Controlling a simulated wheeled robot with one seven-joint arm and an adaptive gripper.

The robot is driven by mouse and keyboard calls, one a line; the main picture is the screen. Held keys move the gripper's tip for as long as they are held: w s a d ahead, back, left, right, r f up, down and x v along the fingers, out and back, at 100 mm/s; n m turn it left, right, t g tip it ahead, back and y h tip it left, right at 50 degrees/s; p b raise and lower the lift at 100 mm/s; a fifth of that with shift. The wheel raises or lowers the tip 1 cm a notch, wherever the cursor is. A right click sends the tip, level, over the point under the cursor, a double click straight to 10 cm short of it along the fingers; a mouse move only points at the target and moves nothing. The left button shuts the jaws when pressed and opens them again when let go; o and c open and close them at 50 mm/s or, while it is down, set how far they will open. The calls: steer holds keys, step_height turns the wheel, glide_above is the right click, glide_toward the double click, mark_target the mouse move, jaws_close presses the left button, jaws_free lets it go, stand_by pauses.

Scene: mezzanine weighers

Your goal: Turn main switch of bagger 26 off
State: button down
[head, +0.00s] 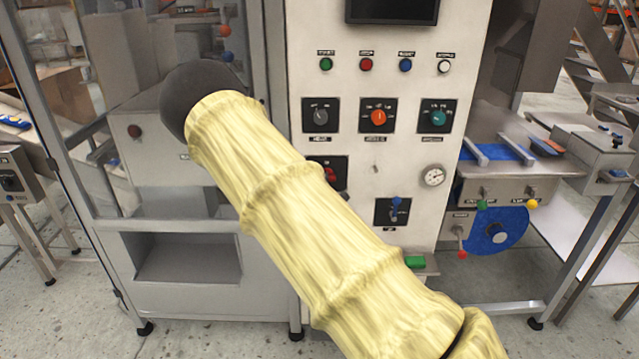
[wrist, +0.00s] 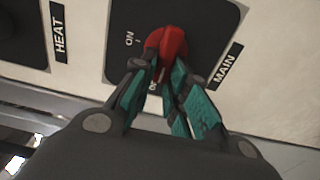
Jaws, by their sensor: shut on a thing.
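The main switch is a red rotary knob (wrist: 167,45) on a black plate (wrist: 207,22), with the label MAIN (wrist: 227,69) beside it in the wrist view. An ON mark shows on the plate near the knob. My gripper (wrist: 165,72) is shut on the red knob, its teal-padded fingers on both sides of it. The fingers partly cover the knob and the other mark, so its exact setting is hard to read. In the head view, a part of the red knob (head: 330,173) shows on the white panel beside my arm. My gripper is hidden there behind my arm.
The white panel (head: 443,80) also carries several push buttons, a grey knob (head: 321,116), an orange knob (head: 378,117), a teal knob (head: 438,118), a gauge (head: 433,176) and a blue lever (head: 396,203). A HEAT label (wrist: 59,32) lies left of the main switch's plate.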

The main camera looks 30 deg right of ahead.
steer(key=shift+a+f, duration=0.1)
steer(key=shift+f, duration=0.05)
steer(key=c, duration=1.4)
jaws_free()
steer(key=shift+s, duration=0.1)
steer(key=v, duration=1.1)
steer(key=shift+s+a, duration=0.15)
steer(key=shift+s, duration=0.2)
